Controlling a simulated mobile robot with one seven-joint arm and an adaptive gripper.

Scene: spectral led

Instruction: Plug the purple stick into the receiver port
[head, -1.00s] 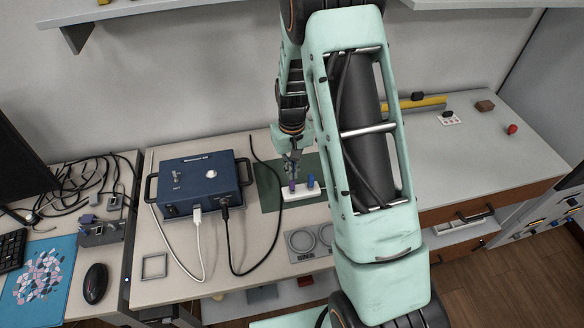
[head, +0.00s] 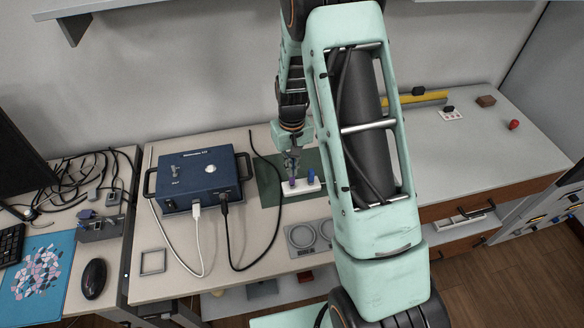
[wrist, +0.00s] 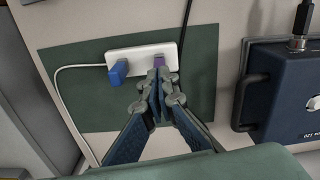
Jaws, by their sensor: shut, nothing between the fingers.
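The white receiver block (head: 302,190) lies on the dark green mat (head: 269,188). The purple stick (head: 292,184) stands at the block's left part in the head view, and a blue stick (head: 311,178) stands to its right. In the wrist view the purple stick (wrist: 159,62) sits at the right part of the block (wrist: 142,52), with the blue stick (wrist: 118,72) on the left. My gripper (wrist: 158,75) is shut and empty, its tips right by the purple stick. The tips partly hide the stick, so I cannot tell how deep it sits.
A blue instrument box (head: 198,180) with white and black cables stands left of the mat. A grey plate with two rings (head: 308,238) lies in front of the mat. A black cable (head: 277,215) runs along the mat's left edge. The right worktop (head: 450,155) is mostly clear.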

